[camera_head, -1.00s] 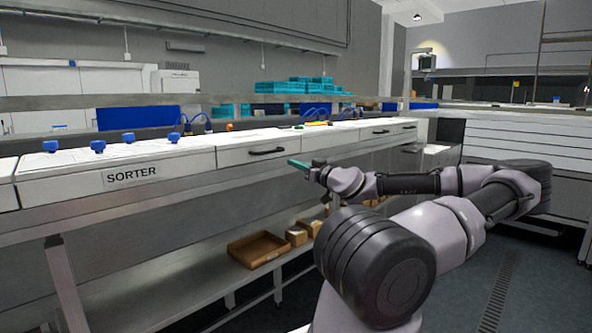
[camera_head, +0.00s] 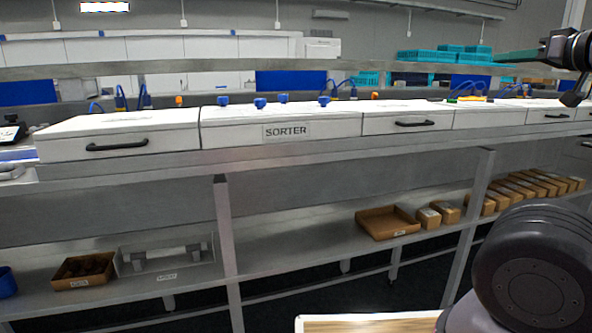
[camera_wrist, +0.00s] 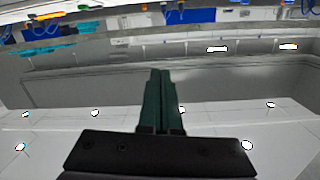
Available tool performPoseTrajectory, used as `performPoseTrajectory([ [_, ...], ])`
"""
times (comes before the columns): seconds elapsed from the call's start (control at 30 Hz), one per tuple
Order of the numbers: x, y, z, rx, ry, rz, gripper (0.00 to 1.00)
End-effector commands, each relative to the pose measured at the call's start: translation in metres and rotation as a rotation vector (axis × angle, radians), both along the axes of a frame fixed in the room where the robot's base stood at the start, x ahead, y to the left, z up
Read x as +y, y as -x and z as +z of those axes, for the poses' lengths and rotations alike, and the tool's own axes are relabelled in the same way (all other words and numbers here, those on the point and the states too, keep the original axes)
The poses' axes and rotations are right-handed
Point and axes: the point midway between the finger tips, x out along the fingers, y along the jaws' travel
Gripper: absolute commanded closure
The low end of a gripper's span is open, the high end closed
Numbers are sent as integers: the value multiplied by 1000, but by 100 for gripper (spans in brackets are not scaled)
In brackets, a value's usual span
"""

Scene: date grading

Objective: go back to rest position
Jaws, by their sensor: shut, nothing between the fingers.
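My gripper (camera_head: 512,56) shows at the upper right of the head view, held in the air in front of the back wall area. Its green fingers (camera_wrist: 160,78) are together in the middle of the wrist view, with nothing between them. Only part of my arm shows, at the right edge of the head view.
A long white machine labelled SORTER (camera_head: 286,131) with black-handled drawers runs across the head view. A shelf (camera_head: 290,245) below holds an open cardboard tray (camera_head: 388,222), several small boxes and a box with dark contents (camera_head: 84,270). Teal crates (camera_head: 445,54) stand behind.

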Motion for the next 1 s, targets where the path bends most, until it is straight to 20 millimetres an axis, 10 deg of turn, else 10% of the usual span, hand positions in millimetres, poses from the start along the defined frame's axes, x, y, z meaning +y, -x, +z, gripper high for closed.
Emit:
performPoseTrajectory([
  [0.17, 70, 44, 1, 250, -15, -34, 100],
  [0.5, 181, 84, -79, 797, -138, -187, 100],
  [1.0, 202, 93, -101, 927, -180, -235, 100],
])
